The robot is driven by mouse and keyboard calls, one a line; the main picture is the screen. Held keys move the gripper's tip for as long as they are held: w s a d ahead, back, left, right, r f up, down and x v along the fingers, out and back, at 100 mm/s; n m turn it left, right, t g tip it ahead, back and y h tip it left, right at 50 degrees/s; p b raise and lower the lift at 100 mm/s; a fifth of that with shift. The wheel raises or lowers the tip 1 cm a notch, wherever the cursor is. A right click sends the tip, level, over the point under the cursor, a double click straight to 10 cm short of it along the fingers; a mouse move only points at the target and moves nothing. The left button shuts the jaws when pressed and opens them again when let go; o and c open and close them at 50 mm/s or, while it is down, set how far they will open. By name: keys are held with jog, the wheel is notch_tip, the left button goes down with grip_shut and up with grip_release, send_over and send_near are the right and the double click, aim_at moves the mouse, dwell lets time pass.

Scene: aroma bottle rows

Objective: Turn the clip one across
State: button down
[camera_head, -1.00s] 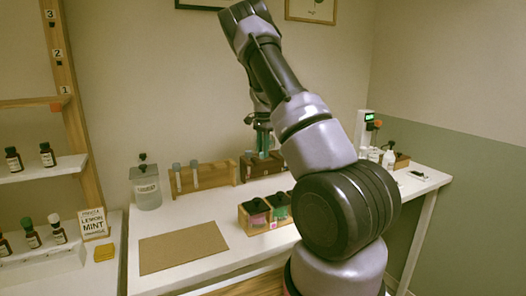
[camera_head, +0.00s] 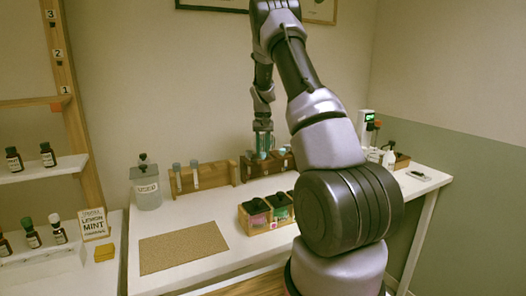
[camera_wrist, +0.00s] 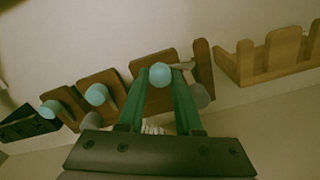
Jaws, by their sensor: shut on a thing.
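A dark brown wooden rack (camera_head: 248,168) stands at the back of the white table, in front of the wall. In the wrist view its upright brown panels (camera_wrist: 151,66) form a row, with round teal knobs (camera_wrist: 97,94) in front of them. My gripper (camera_wrist: 160,84) has its two green fingers shut on one teal knob (camera_wrist: 160,72), in front of the right-hand brown panel. In the head view my gripper (camera_head: 263,146) points down at this rack. I cannot tell which part is the clip; the fingers hide some of the held piece.
A light wooden rack with tubes (camera_head: 203,177) stands to the left, near a clear jar (camera_head: 147,188). A wooden box with dark-topped compartments (camera_head: 266,213) and a brown mat (camera_head: 183,248) lie in front. Bottles (camera_head: 388,158) stand at the right. The table between is clear.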

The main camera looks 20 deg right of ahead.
jog(key=shift+n, duration=0.8)
jog(key=c, duration=0.6)
grip_release()
jog(key=shift+r, duration=0.1)
notch_tip(320, 180, up, 11)
jog(key=shift+f, duration=0.2)
